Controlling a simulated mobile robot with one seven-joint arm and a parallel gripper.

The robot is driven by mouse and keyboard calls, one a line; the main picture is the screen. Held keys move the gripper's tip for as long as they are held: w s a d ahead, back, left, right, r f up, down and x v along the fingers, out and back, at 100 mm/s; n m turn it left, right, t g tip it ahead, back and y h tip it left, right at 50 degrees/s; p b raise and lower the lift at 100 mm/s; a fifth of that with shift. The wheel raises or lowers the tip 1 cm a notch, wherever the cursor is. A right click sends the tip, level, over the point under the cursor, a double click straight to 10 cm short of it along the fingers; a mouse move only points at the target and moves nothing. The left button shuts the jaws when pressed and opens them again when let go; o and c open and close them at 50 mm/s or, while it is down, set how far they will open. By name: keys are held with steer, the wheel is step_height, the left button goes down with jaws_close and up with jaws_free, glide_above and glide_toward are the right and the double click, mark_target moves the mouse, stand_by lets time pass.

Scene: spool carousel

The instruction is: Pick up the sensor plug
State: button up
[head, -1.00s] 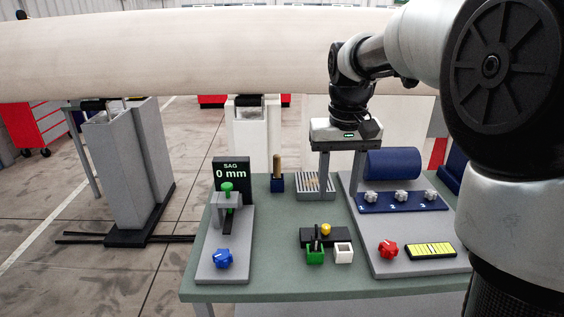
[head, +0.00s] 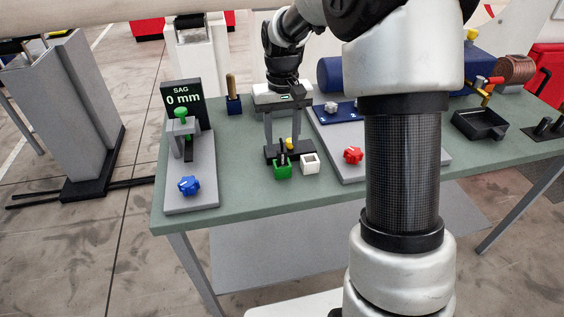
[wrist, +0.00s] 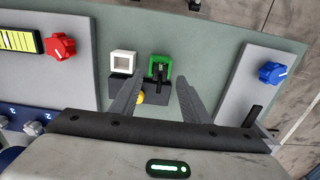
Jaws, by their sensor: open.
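A small dark holder (head: 272,152) stands on the green table with a green square socket (head: 283,171) and a white square socket (head: 310,164) at its front. A black upright piece rises at the green socket (wrist: 158,62), and a yellow knob (head: 290,143) sits behind it. I cannot tell for sure which of these is the sensor plug. My gripper (head: 285,146) is open and points down over the holder. In the wrist view its fingers (wrist: 160,78) lie either side of the green socket and black piece, apart from them. The yellow knob is partly hidden by the left finger.
To the left stands a grey fixture with a blue knob (head: 189,185) and the SAG 0 mm display (head: 182,98). To the right is a grey board with a red knob (head: 353,155). A wooden-handled tool in a blue block (head: 234,104) stands behind. The front table strip is clear.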

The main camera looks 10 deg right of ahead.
mark_target(282, 151)
steer(key=shift+w+f, duration=0.15)
steer(key=shift+f, duration=2.65)
jaws_close()
